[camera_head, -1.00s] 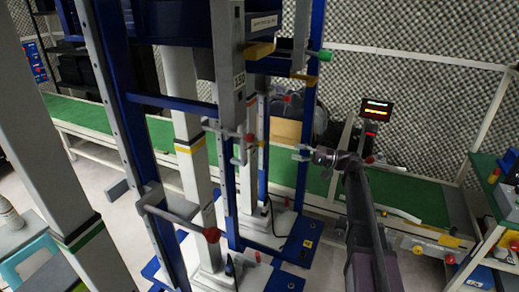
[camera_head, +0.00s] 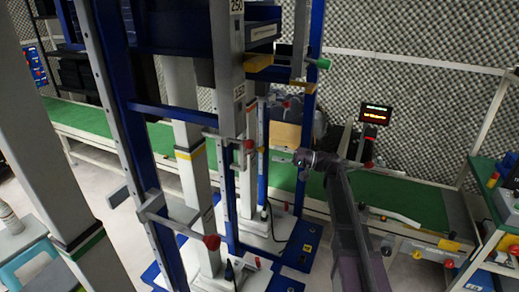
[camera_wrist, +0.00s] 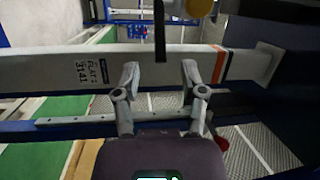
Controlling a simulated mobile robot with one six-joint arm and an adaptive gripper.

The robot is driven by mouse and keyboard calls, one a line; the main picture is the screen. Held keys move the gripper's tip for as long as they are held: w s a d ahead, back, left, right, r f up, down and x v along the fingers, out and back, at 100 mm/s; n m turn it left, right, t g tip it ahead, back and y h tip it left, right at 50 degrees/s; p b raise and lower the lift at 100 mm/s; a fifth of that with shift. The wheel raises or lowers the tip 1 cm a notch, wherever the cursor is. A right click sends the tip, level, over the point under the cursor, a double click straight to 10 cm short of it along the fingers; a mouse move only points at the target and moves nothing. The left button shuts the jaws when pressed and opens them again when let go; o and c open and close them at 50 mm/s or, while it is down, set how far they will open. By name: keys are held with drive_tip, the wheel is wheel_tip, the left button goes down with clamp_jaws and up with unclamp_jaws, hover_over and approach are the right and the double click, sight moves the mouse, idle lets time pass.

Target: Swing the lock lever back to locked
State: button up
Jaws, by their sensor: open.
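Several levers show on the tall blue and grey frame, and I cannot tell which is the lock lever. A red-knobbed lever (camera_head: 211,241) sticks out low at the front. Another red-knobbed lever (camera_head: 248,144) is higher, left of my gripper. A green-knobbed lever (camera_head: 323,63) is near the top. My gripper (camera_head: 290,157) is open and empty, at the frame's right side. In the wrist view the open fingers (camera_wrist: 160,76) point at a pale beam (camera_wrist: 140,67) with no visible grip on it. A red knob (camera_wrist: 222,143) is right of the fingers, partly hidden.
Blue uprights (camera_head: 140,120) and grey columns stand close left of my gripper. A green conveyor (camera_head: 400,195) runs behind. A lit display (camera_head: 375,113) stands on it at the right. A shelf (camera_head: 500,215) is at the far right. A yellow knob (camera_wrist: 199,7) tops the wrist view.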

drive_tip(key=shift+w+a+r+p, duration=0.1)
drive_tip(key=shift+a+r+p, duration=0.05)
drive_tip(key=shift+a, duration=1.05)
drive_tip(key=shift+w+a+r+p, duration=0.1)
drive_tip(key=shift+a+r, duration=0.1)
drive_tip(key=shift+a, duration=0.95)
drive_tip(key=shift+w+a+r+p, duration=0.1)
drive_tip(key=shift+a+r+p, duration=0.05)
drive_tip(key=shift+a, duration=1.05)
clamp_jaws()
